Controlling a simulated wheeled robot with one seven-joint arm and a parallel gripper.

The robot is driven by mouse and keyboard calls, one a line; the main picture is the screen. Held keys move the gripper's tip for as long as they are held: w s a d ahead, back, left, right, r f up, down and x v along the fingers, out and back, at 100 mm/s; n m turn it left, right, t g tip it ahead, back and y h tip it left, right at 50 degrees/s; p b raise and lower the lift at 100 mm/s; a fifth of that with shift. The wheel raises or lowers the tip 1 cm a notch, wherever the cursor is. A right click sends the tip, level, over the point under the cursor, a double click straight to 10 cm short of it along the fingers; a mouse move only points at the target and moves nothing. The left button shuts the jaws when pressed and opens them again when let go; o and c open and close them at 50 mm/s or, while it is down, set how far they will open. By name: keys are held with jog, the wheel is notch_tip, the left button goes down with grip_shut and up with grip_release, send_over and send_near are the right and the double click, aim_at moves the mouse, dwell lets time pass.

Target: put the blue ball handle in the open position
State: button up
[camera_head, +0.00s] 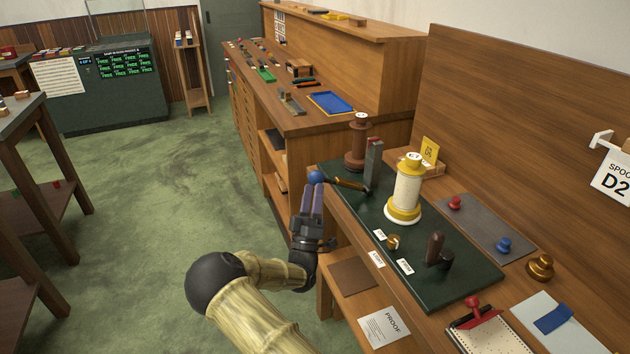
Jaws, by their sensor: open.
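The blue ball handle (316,176) sits at the near left end of a short dark lever (350,184). The lever runs to a grey upright post (373,163) on a dark green board (455,270). The ball stands out past the board's left edge. My gripper (313,189) is open, with its two purple fingers pointing up at the ball. The fingertips are right at or just below the ball; I cannot tell whether they touch it. Small white labels (377,258) lie on the board, one seeming to read START; the others are too small to read surely.
A yellow and white spool (406,190) and a brown spool (357,145) stand on the board. A dark brown upright handle (434,248) and a brass knob (393,242) are nearer. A wooden backboard (530,130) rises at right. Open floor (170,190) lies left of the bench.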

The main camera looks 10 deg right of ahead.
jog(key=b+v, duration=0.1)
jog(key=v, duration=1)
jog(key=shift+s, duration=0.1)
